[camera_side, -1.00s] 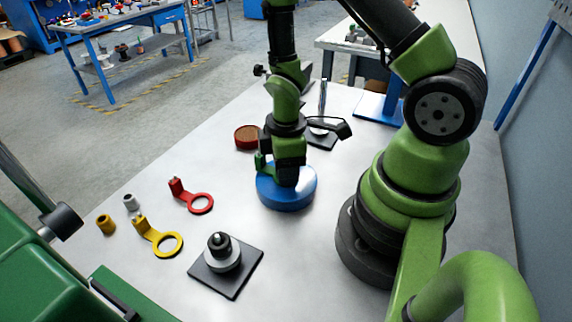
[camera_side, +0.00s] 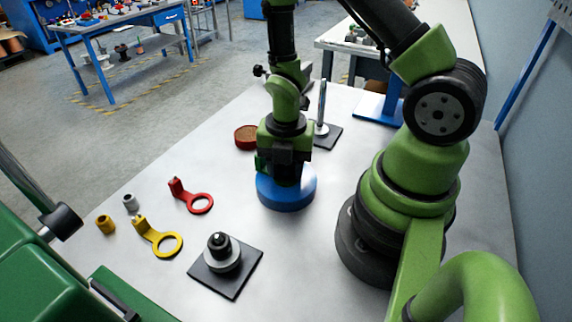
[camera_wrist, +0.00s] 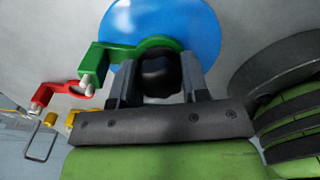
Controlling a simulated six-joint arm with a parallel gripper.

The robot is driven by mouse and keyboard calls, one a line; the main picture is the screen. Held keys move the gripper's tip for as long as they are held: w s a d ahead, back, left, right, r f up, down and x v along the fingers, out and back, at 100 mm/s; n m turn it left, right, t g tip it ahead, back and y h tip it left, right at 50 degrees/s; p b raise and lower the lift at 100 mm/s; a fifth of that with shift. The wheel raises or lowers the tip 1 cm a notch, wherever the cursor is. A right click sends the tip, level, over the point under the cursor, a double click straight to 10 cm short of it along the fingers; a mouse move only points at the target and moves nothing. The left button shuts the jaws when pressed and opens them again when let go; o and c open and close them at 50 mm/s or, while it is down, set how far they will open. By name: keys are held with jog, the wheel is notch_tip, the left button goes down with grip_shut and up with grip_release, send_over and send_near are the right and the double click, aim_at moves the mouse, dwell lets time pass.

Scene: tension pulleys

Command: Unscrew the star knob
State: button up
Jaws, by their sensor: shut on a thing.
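My gripper (camera_side: 284,180) points down over a round blue base (camera_side: 287,195) in the side view. In the wrist view my gripper (camera_wrist: 159,85) has its two fingers on either side of a dark round knob (camera_wrist: 160,70) and is shut on it. The knob's star shape cannot be made out. A green ring bracket (camera_wrist: 95,64) lies around the knob on the blue base (camera_wrist: 150,18), its tab sticking out to the left. In the side view my gripper hides the knob.
A black knob (camera_side: 218,242) tops a grey pulley on a dark square plate. A yellow ring bracket (camera_side: 158,239), a red ring bracket (camera_side: 198,203), a yellow cylinder (camera_side: 105,224) and a grey cylinder (camera_side: 130,202) lie left. Behind stand a reddish-brown disc (camera_side: 246,137) and a thin post (camera_side: 321,108).

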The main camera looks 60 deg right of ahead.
jog(key=o, duration=1)
jog(key=m, duration=0.7)
jog(key=shift+m, duration=0.3)
jog(key=m, duration=0.6)
jog(key=shift+m, duration=0.3)
jog(key=m, duration=0.8)
jog(key=shift+m, duration=0.4)
jog(key=shift+c, duration=0.3)
